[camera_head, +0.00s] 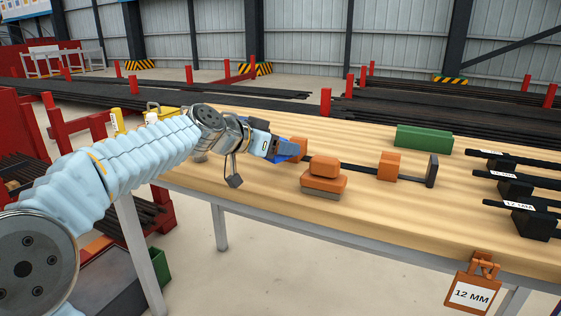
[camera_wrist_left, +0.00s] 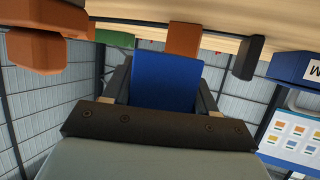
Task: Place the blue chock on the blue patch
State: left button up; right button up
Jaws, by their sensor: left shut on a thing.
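My left gripper (camera_head: 276,149) is shut on the blue chock (camera_head: 287,149), just over the wooden table and close to an orange block (camera_head: 299,147). In the left wrist view the blue chock (camera_wrist_left: 166,80) sits between the two fingers of my left gripper (camera_wrist_left: 165,88), with its broad blue face toward the camera. An orange block (camera_wrist_left: 183,38) shows just beyond it. Whether the chock touches that block or the table, I cannot tell. I cannot make out the blue patch in either view. My right gripper is not in view.
On the table (camera_head: 400,217) a bar with an orange block (camera_head: 389,166) ends in a dark upright plate (camera_head: 432,170). An orange clamp-like piece (camera_head: 323,180) stands nearer the front edge. A green block (camera_head: 424,138) lies behind. Dark labelled bars (camera_head: 515,187) lie at the right.

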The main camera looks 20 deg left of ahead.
aim_at(280, 171)
pick_arm(q)
jog(key=f, duration=0.1)
jog(key=w+f, duration=0.1)
jog(key=f, duration=0.1)
jog(key=shift+a+f+b, duration=0.1)
jog(key=shift+f+b, duration=0.15)
jog(key=shift+b, duration=0.05)
jog(key=shift+s+f, duration=0.1)
jog(key=shift+f, duration=0.15)
jog(key=shift+f, duration=0.15)
jog(key=o, duration=1.2)
